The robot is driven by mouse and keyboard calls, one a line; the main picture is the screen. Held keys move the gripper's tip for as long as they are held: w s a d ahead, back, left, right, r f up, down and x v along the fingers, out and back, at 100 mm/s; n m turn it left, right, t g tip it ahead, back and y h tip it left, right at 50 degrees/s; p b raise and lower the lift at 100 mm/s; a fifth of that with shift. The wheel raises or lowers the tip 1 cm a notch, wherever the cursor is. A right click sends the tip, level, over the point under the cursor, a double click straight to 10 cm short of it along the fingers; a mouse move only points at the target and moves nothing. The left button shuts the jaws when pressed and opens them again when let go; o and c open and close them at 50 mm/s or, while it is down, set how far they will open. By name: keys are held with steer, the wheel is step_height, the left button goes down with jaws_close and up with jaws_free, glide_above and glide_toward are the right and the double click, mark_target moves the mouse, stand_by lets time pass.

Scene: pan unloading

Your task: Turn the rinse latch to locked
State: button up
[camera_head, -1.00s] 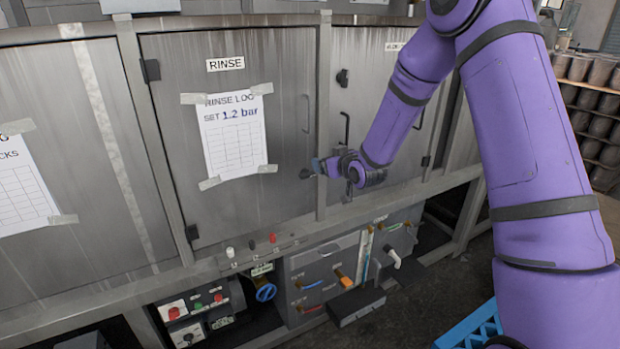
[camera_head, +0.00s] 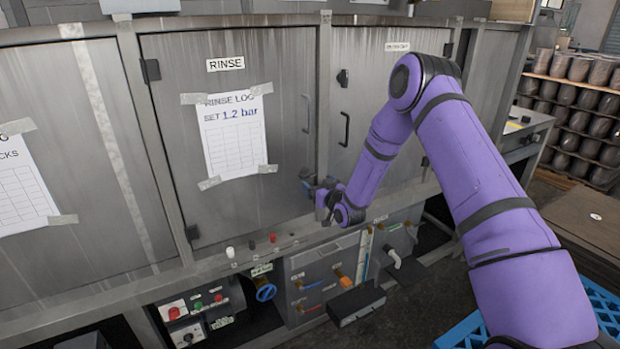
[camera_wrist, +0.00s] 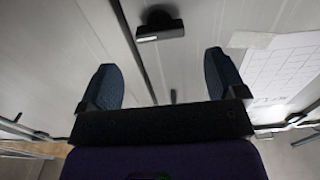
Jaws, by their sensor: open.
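The RINSE door (camera_head: 282,75) carries a label at its top. In the wrist view the latch, a dark bar on a round base (camera_wrist: 160,25), sits on the door beside the seam, just beyond my fingertips. Its bar lies roughly crosswise, with a bright strip at one end; I cannot read whether it is locked. My gripper (camera_head: 312,187) is at the lower right edge of the RINSE door and hides the latch in the head view. In the wrist view my gripper (camera_wrist: 160,65) is open, its fingers apart and empty, with the latch ahead between them.
A taped rinse log sheet (camera_head: 232,136) hangs on the door. A bar handle (camera_head: 344,128) and a dark latch (camera_head: 343,78) are on the neighbouring door to the right. Small knobs (camera_head: 252,245) and valve panels (camera_head: 325,275) lie below. A blue crate (camera_head: 603,308) is at lower right.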

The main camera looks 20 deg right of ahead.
mark_target(309, 176)
steer(key=x, duration=0.6)
steer(key=c, duration=0.9)
